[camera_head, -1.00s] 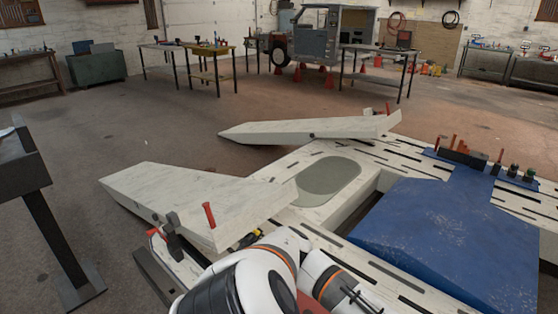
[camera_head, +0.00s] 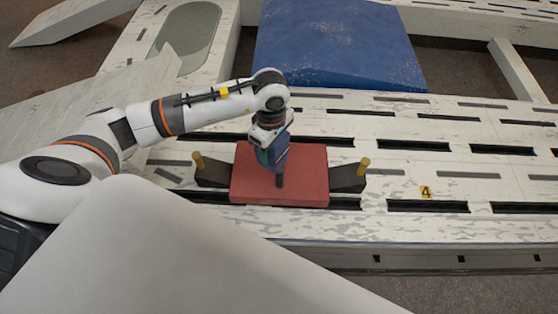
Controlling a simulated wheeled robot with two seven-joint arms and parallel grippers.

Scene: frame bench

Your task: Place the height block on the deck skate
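A flat red block (camera_head: 308,168) lies low on the slotted white frame. Dark end pieces (camera_head: 347,178) with yellow pegs show at its left and right. They look like parts of one dark carrier under or behind the block, but I cannot tell whether this is the deck skate. My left gripper (camera_head: 279,180) points down over the middle of the red block, with its dark tip at or just above the block's top. Contact and finger opening are unclear. My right gripper is not in view.
A blue slab (camera_head: 340,45) lies on the frame behind the gripper. A yellow tag marked 4 (camera_head: 426,192) is to the right. Long slots (camera_head: 427,206) run across the white frame (camera_head: 470,230).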

